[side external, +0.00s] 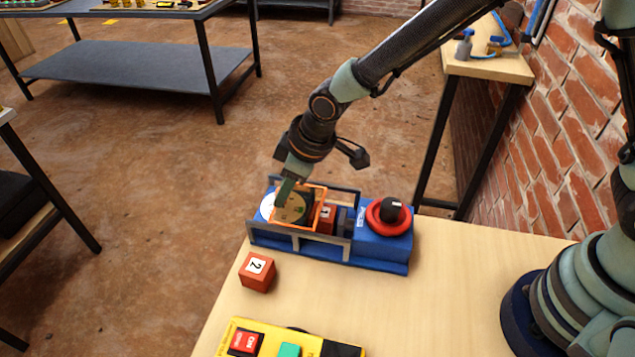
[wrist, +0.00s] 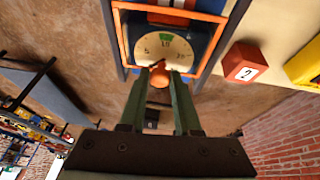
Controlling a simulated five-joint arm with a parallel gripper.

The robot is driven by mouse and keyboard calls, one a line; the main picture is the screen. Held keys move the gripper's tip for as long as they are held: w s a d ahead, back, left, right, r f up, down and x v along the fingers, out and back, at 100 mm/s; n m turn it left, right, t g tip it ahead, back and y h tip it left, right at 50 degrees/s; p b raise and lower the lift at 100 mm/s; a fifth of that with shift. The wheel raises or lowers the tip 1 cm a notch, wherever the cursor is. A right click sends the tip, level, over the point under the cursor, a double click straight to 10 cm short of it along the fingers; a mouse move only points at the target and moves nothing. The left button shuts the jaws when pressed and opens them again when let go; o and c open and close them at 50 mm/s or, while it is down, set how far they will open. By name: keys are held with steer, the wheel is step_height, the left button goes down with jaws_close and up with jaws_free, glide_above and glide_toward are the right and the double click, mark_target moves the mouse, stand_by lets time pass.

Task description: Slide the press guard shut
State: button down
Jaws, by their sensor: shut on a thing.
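The press is a long blue base (side external: 380,262) with grey rails, standing on the wooden table. Its guard, an orange frame (side external: 321,208), sits between the rails towards the left end. A round dial (side external: 291,209) shows through the frame. The guard fills the upper wrist view (wrist: 213,45), with the dial (wrist: 165,48) behind it. My gripper (side external: 284,190) comes down from above at the guard's left part. In the wrist view my gripper (wrist: 160,80) is shut on the guard's small orange knob (wrist: 160,74). A red block (side external: 327,218) shows inside the press, right of the dial, partly hidden.
A black knob on a red ring (side external: 390,213) stands on the press's right end. A red cube marked 2 (side external: 257,272) lies in front of the press. A yellow control box (side external: 270,340) is at the table's front. A brick wall (side external: 560,110) rises at right.

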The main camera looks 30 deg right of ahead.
mark_target(306, 205)
steer(key=shift+s+d+r, duration=0.1)
steer(key=shift+s+d, duration=1.6)
steer(key=shift+d, duration=0.2)
steer(key=c, duration=0.7)
jaws_free()
steer(key=shift+s, duration=0.1)
step_height(306, 205, up, 7)
steer(key=shift+f, duration=0.1)
stand_by(0.4)
